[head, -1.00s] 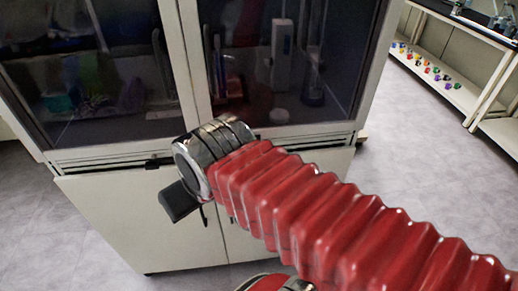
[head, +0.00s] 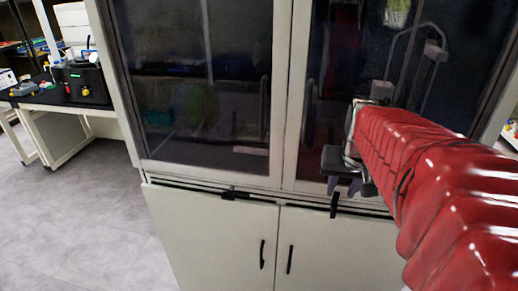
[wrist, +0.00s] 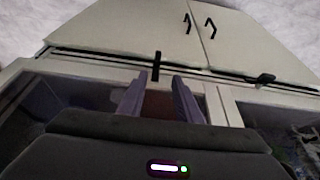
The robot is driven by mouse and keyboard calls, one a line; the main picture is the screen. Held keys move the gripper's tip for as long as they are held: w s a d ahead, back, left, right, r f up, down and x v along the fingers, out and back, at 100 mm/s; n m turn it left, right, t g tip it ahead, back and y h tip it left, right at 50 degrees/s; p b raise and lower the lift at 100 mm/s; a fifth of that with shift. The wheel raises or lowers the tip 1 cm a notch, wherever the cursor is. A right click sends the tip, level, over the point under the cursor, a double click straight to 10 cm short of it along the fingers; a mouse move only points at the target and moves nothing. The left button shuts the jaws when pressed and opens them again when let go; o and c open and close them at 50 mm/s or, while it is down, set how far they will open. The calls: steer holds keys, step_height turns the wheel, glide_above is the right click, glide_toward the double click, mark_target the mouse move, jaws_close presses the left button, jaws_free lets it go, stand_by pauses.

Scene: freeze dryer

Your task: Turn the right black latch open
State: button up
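The right black latch (head: 334,205) is a small bar standing upright on the ledge below the right glass door. In the wrist view the right latch (wrist: 156,65) points away from my fingers. The left black latch (head: 235,194) lies level along the same ledge, and it also shows in the wrist view (wrist: 265,79). My gripper (head: 345,188) is open at the right latch, its two purple fingers apart. In the wrist view my gripper (wrist: 157,80) has the latch's near end lined up with the finger gap. I cannot tell whether the fingers touch it.
The tall glass-fronted cabinet (head: 160,181) fills the middle, with lower doors (head: 212,235) carrying two black handles (head: 262,254). A bench (head: 40,106) with instruments stands at the left. The grey floor at the left is clear.

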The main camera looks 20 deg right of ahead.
mark_target(336, 207)
steer(key=shift+d, duration=0.35)
steer(key=x, duration=1.3)
steer(key=shift+f, duration=0.4)
steer(key=shift+c, duration=0.4)
jaws_close()
steer(key=shift+d, duration=0.25)
steer(key=shift+a, duration=0.1)
